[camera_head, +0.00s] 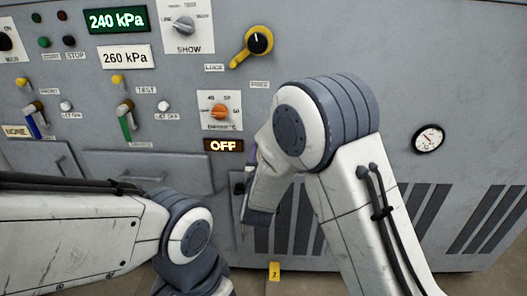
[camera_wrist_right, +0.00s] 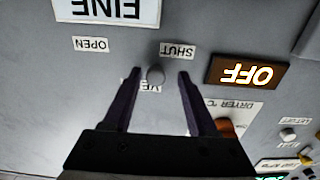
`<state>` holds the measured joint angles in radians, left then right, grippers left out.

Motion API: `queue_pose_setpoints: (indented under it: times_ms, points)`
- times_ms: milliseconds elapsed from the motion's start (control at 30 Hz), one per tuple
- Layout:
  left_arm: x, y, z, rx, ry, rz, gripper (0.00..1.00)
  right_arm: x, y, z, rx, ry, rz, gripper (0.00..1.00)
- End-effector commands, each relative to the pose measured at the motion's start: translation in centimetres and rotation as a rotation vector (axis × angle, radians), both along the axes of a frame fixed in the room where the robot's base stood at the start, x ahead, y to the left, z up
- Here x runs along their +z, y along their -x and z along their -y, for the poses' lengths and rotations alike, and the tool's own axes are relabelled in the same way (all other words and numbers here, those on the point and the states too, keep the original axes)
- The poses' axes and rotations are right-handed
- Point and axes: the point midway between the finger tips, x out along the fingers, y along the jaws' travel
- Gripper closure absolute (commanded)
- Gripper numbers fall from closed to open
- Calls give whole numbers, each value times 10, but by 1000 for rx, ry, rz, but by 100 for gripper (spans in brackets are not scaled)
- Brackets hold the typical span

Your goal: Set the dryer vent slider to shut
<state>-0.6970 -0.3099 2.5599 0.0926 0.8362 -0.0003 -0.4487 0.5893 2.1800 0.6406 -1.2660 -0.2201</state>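The vent slider's round grey knob (camera_wrist_right: 155,76) shows in the right wrist view, where the picture is upside down. The OPEN label (camera_wrist_right: 90,44) is to its left and the SHUT label (camera_wrist_right: 178,51) to its right; the knob is nearer SHUT. The VENT label (camera_wrist_right: 140,85) is partly covered by knob and finger. My right gripper (camera_wrist_right: 159,74) is open, one finger on each side of the knob, with visible gaps. In the head view my right arm hides the slider. My left arm is at lower left, its gripper out of frame.
The lit OFF display (camera_wrist_right: 252,74) is beside the right finger; it also shows in the head view (camera_head: 223,146). The orange dryer dial (camera_head: 219,112) is above it. A yellow lever (camera_head: 252,45) and a gauge (camera_head: 429,138) are on the panel. A yellow tag (camera_head: 274,271) is below.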

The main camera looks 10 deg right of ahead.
Motion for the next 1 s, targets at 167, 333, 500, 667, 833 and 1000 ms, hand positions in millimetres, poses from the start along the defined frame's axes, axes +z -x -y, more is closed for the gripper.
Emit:
queue_pose_setpoints:
  times_ms: [167,333,500,667,833,1000]
  points:
    - [0,0,0,0,0,0,50,1,2,0,-2,-1,0,42]
    - [4,0,0,0,0,0,50,1,22,-4,2,1,-1,42]
    - [8,0,0,0,0,0,50,2,56,-10,5,2,-1,42]
    - [10,0,0,0,0,0,50,1,84,-15,5,2,-2,42]
    - [11,0,0,0,0,0,50,0,100,-17,2,0,-1,42]
    - [11,0,0,0,0,0,50,0,104,-17,1,0,1,42]
